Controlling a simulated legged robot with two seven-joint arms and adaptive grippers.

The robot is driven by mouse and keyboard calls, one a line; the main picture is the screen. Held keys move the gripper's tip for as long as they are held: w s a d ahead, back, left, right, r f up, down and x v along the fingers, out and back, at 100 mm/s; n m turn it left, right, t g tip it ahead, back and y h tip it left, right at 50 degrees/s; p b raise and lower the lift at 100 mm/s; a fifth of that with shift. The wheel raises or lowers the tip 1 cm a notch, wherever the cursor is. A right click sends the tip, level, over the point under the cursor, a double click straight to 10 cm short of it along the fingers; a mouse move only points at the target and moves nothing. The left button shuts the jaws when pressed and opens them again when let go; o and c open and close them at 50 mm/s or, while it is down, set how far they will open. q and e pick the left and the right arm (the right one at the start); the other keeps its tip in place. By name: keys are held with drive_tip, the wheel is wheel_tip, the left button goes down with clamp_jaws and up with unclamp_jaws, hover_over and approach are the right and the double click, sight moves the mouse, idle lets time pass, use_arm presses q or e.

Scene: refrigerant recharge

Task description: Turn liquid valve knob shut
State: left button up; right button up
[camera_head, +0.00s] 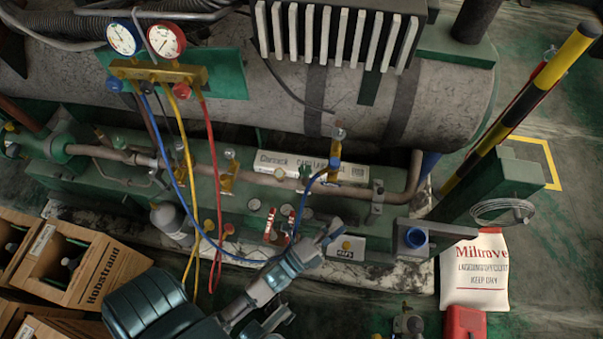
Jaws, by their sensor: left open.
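My left gripper (332,234) reaches up from the lower left and is open, with nothing seen between its fingers. It is over the front of the green skid, below the pipe. A horizontal pipe (235,168) carries several small valves, among them a green-topped one (305,173) and a brass one with a blue fitting (333,166). The gauge manifold (158,72) at the upper left has a blue knob (113,85) and a red knob (181,91). I cannot tell which of these is the liquid valve knob.
Blue (173,165), yellow (187,150) and red (213,150) hoses hang from the manifold; the blue one loops close to my gripper. Wooden crates (85,268) stand lower left. A white sack (474,270) and striped post (520,110) are on the right.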

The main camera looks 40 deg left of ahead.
use_arm(q)
drive_tip(key=s+a+f+m+g+y, duration=0.2)
drive_tip(key=a+f+m+g+y, duration=0.15)
drive_tip(key=f+m, duration=0.3)
drive_tip(key=m+y+p, duration=0.2)
drive_tip(key=m+y, duration=0.4)
drive_tip(key=y, duration=0.1)
approach(302, 176)
drive_tip(key=x, duration=1)
drive_tip(key=shift+w+f, duration=0.1)
drive_tip(key=shift+w+a, duration=0.15)
drive_tip(key=shift+w, duration=0.25)
use_arm(e)
drive_tip(key=w+f+g, duration=0.1)
drive_tip(key=g, duration=0.1)
drive_tip(key=w+a+f+n+g, duration=0.1)
drive_tip(key=w, duration=0.1)
drive_tip(key=shift+g+y, duration=0.3)
drive_tip(key=shift+g, duration=0.1)
use_arm(q)
drive_tip(key=c, duration=1.2)
